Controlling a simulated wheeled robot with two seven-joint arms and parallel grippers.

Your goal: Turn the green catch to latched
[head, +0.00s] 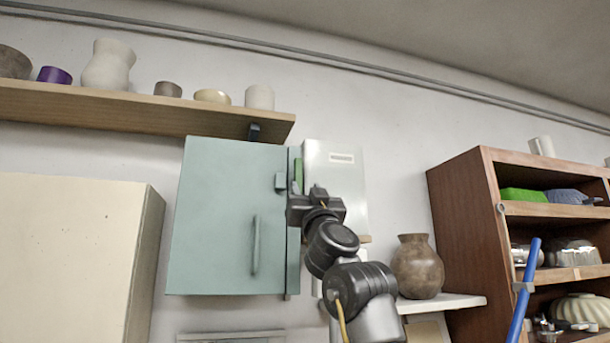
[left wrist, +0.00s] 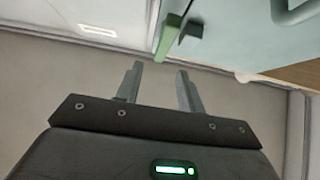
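The green catch (head: 298,170) is a narrow upright bar at the right edge of a teal cabinet door (head: 215,220), beside a small grey block (head: 280,182). In the left wrist view the catch (left wrist: 168,36) lies just beyond my fingertips, beside the same block (left wrist: 191,29). I cannot tell whether it crosses the block. My left gripper (head: 316,190) is in front of the cabinet's right side, by the catch's lower end. In the left wrist view the fingers of the left gripper (left wrist: 160,69) are apart with nothing between them. My right gripper is out of view.
The door has a vertical handle (head: 255,245). A wooden shelf (head: 150,112) with pots runs above. A cream cabinet (head: 70,260) stands at left. A brown vase (head: 417,267) sits on a white ledge (head: 445,302), left of a brown shelving unit (head: 462,215).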

